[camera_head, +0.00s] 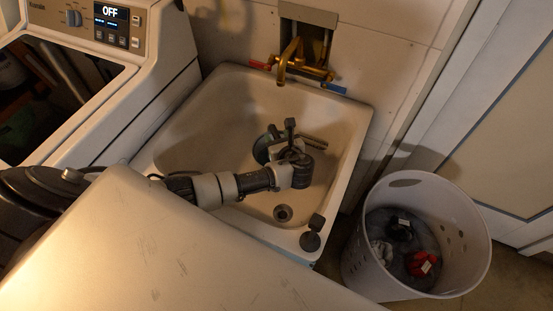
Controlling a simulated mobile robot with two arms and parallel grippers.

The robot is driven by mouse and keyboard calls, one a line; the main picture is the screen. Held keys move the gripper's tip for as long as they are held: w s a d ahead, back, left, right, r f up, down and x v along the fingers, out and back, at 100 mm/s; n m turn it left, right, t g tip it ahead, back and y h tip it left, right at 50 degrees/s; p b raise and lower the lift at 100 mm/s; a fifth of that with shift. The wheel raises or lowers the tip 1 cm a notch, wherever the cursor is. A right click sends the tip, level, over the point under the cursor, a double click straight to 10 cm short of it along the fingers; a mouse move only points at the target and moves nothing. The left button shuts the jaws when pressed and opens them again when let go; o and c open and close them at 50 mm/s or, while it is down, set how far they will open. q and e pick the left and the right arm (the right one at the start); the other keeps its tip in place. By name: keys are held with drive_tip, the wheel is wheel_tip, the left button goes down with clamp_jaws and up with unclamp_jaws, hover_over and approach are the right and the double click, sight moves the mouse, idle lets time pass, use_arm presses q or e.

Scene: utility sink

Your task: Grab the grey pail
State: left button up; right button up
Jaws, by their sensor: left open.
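My left arm reaches across into the beige sink. My left gripper (290,136) is over the sink basin, open. A small dark grey-green rounded thing (261,149) shows just left of the gripper, partly hidden by it; I cannot tell whether it is a pail or touches the fingers. The only clear pail-shaped thing is a light grey bin (455,243) with holes in its wall. It stands upright on the floor right of the sink, apart from the gripper, with dark cloth and a red item inside. My right gripper is not in view.
The sink (345,130) has a drain (283,213) and a brass tap (290,62) above it. A small dark object (312,236) is at its front right corner. A washing machine (150,85) stands at left. A worn cream surface (170,255) fills the foreground.

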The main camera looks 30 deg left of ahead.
use_arm(q)
clamp_jaws()
idle(0.3)
idle(1.1)
drive_tip(key=shift+w+r, duration=0.1)
